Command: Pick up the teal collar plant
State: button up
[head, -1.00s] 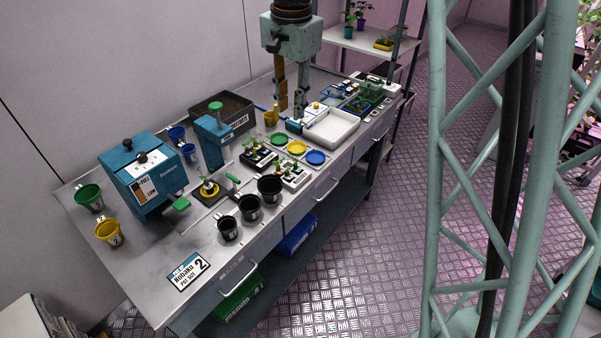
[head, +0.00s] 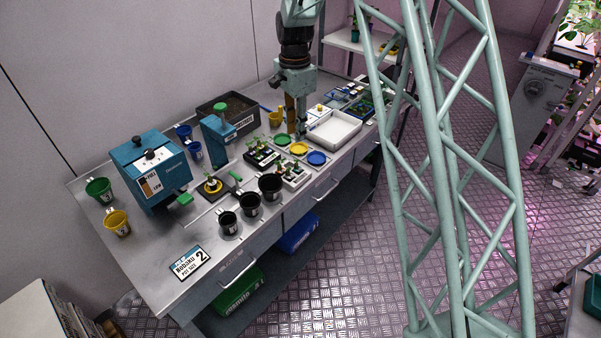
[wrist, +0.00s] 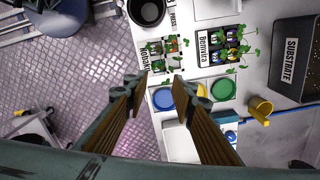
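Small green seedlings stand in two trays on the bench. One is the dark-celled tray (head: 262,156), the other the white tray (head: 294,174). In the wrist view they are the tray labelled Benvira (wrist: 205,45) and the one labelled Nobaku (wrist: 146,56). Their collars are too small for me to pick out a teal one. Another seedling (head: 212,184) stands on a yellow ring on a black pad. My gripper (wrist: 160,84) is open and empty, its wooden-looking fingers apart. In the head view it hangs above the bench near the coloured discs.
Green (head: 282,140), yellow (head: 299,149) and blue (head: 317,158) discs lie by the trays. Black pots (head: 250,205) line the front edge. A white tray (head: 335,131), a substrate box (head: 226,108) and a blue press (head: 218,140) stand nearby.

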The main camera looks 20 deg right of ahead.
jog(key=shift+w+d+f, duration=0.1)
jog(key=shift+w+f, duration=0.1)
jog(key=shift+f, duration=0.4)
jog(key=shift+f, duration=0.1)
send_over(297, 163)
notch_tip(297, 163, down, 6)
jog(key=shift+s+f, duration=0.15)
jog(key=shift+f, duration=1.05)
jog(key=shift+w+f+p, duration=0.15)
jog(key=shift+f+p, duration=0.05)
jog(key=shift+f, duration=1.1)
jog(key=shift+w+f+p, duration=0.1)
jog(key=shift+f+p, duration=0.1)
jog(key=shift+f, duration=1.1)
jog(key=shift+c, duration=0.3)
grip_shut()
